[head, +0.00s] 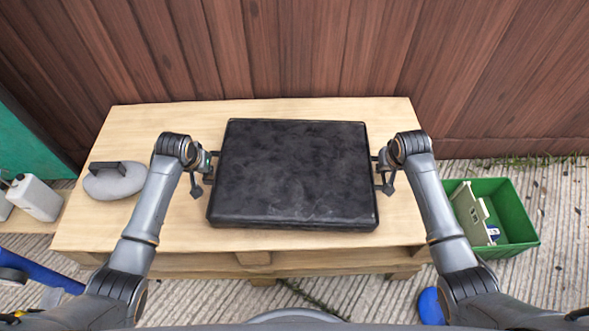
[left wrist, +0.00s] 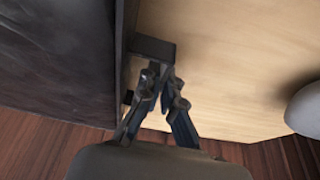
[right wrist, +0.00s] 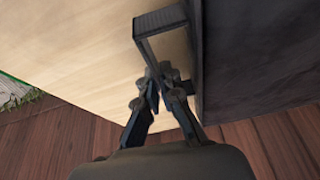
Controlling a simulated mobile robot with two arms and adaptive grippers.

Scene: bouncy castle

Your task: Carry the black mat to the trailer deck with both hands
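The black mat (head: 295,172), a thick dark slab, lies flat and level at the middle of the wooden table. Its sides also show in the left wrist view (left wrist: 60,60) and the right wrist view (right wrist: 260,55). My left gripper (head: 208,170) is at the mat's left side, its fingers closed about a dark side handle (left wrist: 152,48). My right gripper (head: 381,170) is at the right side, its fingers closed about the matching handle (right wrist: 160,20). The fingertips partly hide both handle bars. The trailer deck is not clearly in view.
The wooden table (head: 120,215) stands against a plank wall (head: 300,50). A grey rounded object with a dark handle (head: 113,182) sits at its left end. White containers (head: 36,198) stand further left. A green crate (head: 515,215) with items is on the floor at right.

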